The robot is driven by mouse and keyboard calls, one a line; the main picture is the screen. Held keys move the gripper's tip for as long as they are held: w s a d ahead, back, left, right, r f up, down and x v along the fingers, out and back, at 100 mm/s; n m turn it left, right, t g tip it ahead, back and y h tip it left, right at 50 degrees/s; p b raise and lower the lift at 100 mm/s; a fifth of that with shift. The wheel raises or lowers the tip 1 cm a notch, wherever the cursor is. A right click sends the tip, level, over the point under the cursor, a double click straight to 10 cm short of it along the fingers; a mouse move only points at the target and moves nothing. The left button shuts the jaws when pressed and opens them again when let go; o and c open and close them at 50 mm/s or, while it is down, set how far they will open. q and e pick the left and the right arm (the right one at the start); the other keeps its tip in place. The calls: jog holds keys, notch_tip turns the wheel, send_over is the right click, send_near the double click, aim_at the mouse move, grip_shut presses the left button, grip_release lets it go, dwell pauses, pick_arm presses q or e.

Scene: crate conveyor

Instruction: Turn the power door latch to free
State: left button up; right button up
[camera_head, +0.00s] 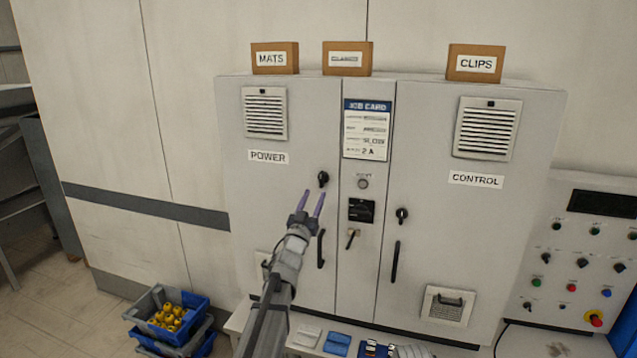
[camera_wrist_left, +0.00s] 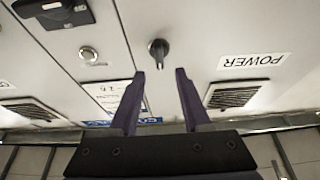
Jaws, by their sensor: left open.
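The power door (camera_head: 290,120) is the left door of the grey cabinet, labelled POWER (camera_head: 268,157). Its latch (camera_head: 323,179) is a small black knob near the door's right edge, above a black handle (camera_head: 321,248). My left gripper (camera_head: 311,203) is open, with purple fingers pointing up just below and left of the latch. In the left wrist view the latch (camera_wrist_left: 158,48) shows ahead of and between the open fingertips (camera_wrist_left: 160,72), apart from them, with nothing held. The right gripper is not in view.
The control door (camera_head: 470,220) has its own black latch (camera_head: 402,215). A centre panel between the doors carries a job card (camera_head: 367,130) and a black switch (camera_head: 361,211). Boxes stand on top.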

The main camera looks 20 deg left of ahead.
aim_at(321, 181)
pick_arm(q)
jog(key=p+x, duration=0.2)
jog(key=x, duration=0.4)
jog(key=shift+w, duration=0.3)
jog(key=shift+s, duration=0.1)
jog(key=shift+c, duration=0.4)
grip_shut()
